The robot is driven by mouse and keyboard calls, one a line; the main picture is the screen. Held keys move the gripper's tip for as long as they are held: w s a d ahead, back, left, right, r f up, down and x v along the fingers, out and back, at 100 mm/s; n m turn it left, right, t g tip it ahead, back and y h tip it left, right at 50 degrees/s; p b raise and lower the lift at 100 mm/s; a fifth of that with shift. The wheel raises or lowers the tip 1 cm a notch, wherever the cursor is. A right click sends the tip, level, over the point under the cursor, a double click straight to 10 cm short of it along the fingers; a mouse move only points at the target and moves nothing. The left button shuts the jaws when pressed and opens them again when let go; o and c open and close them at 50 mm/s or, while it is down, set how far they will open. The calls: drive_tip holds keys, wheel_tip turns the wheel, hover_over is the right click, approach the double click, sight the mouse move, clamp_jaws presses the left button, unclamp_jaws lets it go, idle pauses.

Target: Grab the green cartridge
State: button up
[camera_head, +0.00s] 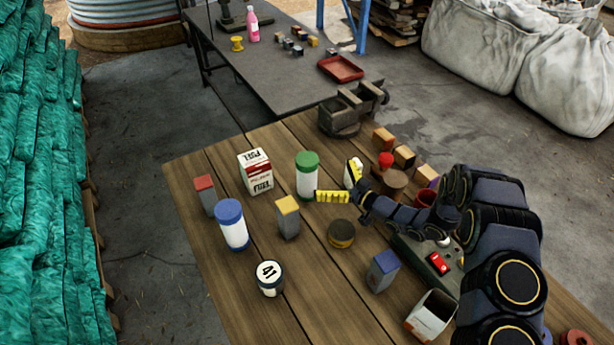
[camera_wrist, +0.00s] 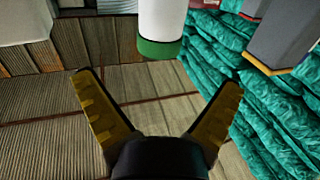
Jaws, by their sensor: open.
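The green cartridge (camera_head: 307,179) is a white cylinder with a green cap, standing upright on the wooden table. In the wrist view the cartridge (camera_wrist: 160,22) appears upside down at the top middle, its green cap lined up between my fingers and beyond their tips. My gripper (camera_head: 335,178) is open, with yellow finger pads spread, just to the right of the cartridge. In the wrist view my gripper (camera_wrist: 158,82) has nothing between its fingers.
A red-and-white fuel carton (camera_head: 256,172) stands left of the cartridge. A yellow-topped grey box (camera_head: 287,219) and a blue-capped cylinder (camera_head: 233,228) are nearer the front. A dark round tin (camera_head: 341,234) lies below my gripper in the picture. A vise (camera_head: 347,112) sits at the far edge.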

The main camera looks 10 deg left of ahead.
sight(316, 167)
drive_tip(key=x, duration=0.7)
drive_tip(key=shift+w+a, duration=0.2)
drive_tip(key=shift+a, duration=0.15)
drive_tip(key=shift+c, duration=0.2)
drive_tip(key=c, duration=1.2)
